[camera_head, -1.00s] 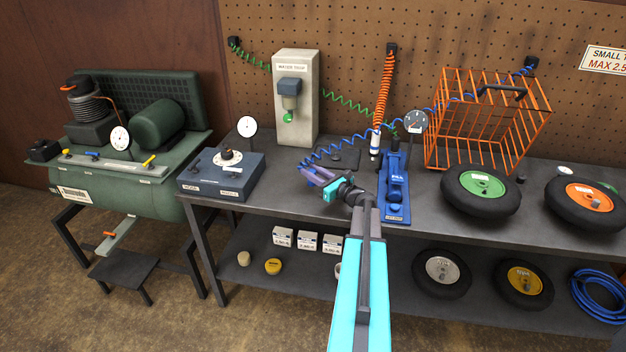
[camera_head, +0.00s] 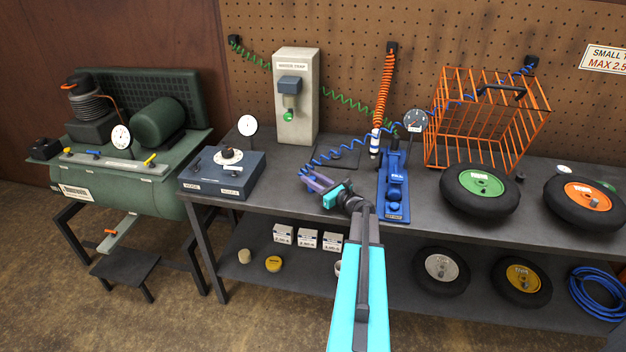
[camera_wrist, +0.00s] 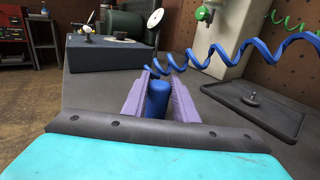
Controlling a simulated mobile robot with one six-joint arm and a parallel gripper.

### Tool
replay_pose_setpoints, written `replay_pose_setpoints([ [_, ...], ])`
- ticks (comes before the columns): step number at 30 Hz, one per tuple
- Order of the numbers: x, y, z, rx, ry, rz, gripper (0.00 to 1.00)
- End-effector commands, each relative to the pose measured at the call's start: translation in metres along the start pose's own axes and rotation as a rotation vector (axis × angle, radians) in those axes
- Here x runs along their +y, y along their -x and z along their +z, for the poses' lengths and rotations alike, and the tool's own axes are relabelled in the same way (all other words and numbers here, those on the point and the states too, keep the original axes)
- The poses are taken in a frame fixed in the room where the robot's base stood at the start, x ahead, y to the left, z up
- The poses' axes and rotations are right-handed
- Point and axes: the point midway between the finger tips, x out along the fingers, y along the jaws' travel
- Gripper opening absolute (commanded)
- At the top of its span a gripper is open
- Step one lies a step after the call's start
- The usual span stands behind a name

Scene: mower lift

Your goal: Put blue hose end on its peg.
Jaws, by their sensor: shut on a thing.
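My gripper (camera_head: 316,181) is over the front part of the bench. In the wrist view its two purple fingers (camera_wrist: 161,98) are shut on the blue hose end (camera_wrist: 157,100), a blue cylinder lying between them. The coiled blue hose (camera_wrist: 225,59) runs from it up to the right, and in the head view the hose (camera_head: 440,108) stretches across to a bracket on the pegboard. A dark square tray (camera_wrist: 262,104) with a short upright peg (camera_wrist: 252,97) stands right of the fingers in the wrist view. I cannot tell whether this peg belongs to the blue hose.
A blue-grey control box (camera_head: 222,172) stands left of my gripper, a grey moisture-trap unit (camera_head: 297,100) behind. A blue pump-like device (camera_head: 396,185) stands to the right, near an orange wire cage (camera_head: 487,120) and wheels (camera_head: 480,192). The orange coiled hose (camera_head: 383,85) hangs behind.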

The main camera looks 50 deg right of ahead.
Motion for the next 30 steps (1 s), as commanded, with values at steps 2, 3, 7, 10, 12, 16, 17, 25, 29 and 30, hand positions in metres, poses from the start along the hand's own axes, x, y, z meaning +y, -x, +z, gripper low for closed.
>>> replay_pose_setpoints([
  [2,0.0,0.0,0.0,0.0,0.0,0.0,0.34],
  [3,0.0,0.0,0.0,0.0,0.0,0.0,0.41],
  [7,0.0,0.0,0.0,0.0,0.0,0.0,0.45],
  [10,0.0,0.0,0.0,0.0,0.0,0.0,0.45],
  [12,0.0,0.0,0.0,0.0,0.0,0.0,0.45],
  [16,0.0,0.0,0.001,0.0,0.0,0.0,0.45],
  [17,0.0,0.0,0.002,0.0,0.0,0.0,0.45],
  [25,0.0,0.018,0.001,0.0,0.001,-0.002,0.45],
  [29,0.001,0.035,0.001,0.0,0.001,-0.003,0.45],
  [30,0.0,0.041,0.001,-0.001,0.001,-0.003,0.45],
])
